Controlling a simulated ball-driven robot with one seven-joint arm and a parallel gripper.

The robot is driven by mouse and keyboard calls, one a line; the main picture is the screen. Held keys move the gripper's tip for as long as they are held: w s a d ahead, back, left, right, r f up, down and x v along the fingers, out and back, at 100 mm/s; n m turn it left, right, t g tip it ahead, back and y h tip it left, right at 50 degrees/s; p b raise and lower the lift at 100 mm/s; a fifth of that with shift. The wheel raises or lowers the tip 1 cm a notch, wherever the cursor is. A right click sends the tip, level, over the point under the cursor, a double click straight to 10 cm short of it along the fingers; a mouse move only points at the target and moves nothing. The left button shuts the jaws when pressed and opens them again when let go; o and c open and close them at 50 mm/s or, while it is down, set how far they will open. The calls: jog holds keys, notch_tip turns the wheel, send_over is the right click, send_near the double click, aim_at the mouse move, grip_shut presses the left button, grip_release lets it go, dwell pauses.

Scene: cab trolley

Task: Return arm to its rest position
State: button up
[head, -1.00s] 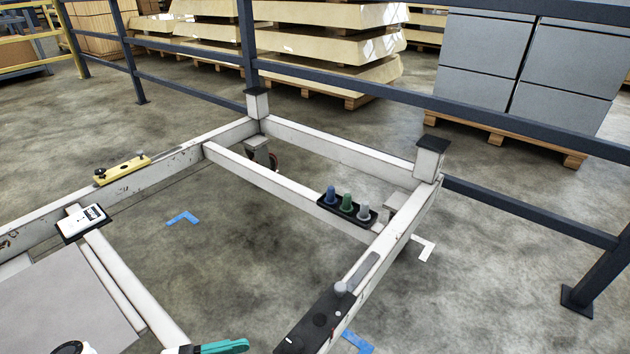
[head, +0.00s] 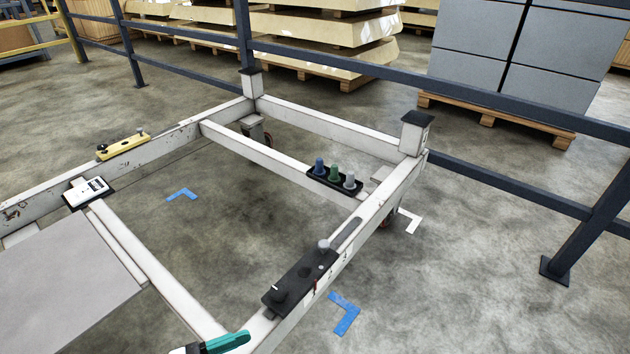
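No whole arm or clear pair of fingers shows in the head view. A teal piece (head: 228,342) with dark and white parts beside it pokes in at the bottom edge, in front of the trolley's near corner. It may be part of my gripper; most of it is cut off, and I cannot tell if anything is held. The white trolley frame (head: 325,136) stands in front of me.
The trolley bears a black panel with knobs (head: 300,278), a rack of coloured pegs (head: 334,175), a white device (head: 88,191), a yellow bar (head: 123,146) and a grey plate (head: 60,275). A dark railing (head: 500,97) runs behind. Blue marks (head: 345,316) lie on the floor.

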jog(key=s+d+f+n+t+y, duration=0.1)
jog(key=d+f+n+t+y, duration=0.3)
jog(key=f+n+t+y, duration=0.65)
jog(key=s+d+f+n+g+y, duration=0.3)
jog(key=d+f+n+y, duration=0.55)
jog(key=n, duration=0.95)
jog(key=s+d+r+n+g+h, duration=0.1)
jog(key=d+r+n+g, duration=0.2)
jog(key=d+r+n, duration=0.45)
jog(key=s+d+r+n+g+h, duration=0.15)
jog(key=d+n+g, duration=0.3)
jog(key=d, duration=0.55)
jog(key=d+r+n+g, duration=0.2)
jog(key=d+r+n, duration=0.3)
jog(key=d+n, duration=0.3)
jog(key=s+d+f+m+g+b, duration=0.2)
jog(key=s+f+g+b, duration=0.3)
jog(key=s+f, duration=0.6)
notch_tip(320, 180, up, 38)
jog(key=p, duration=3.8)
jog(key=shift+w+r, duration=0.2)
jog(key=shift+w, duration=0.1)
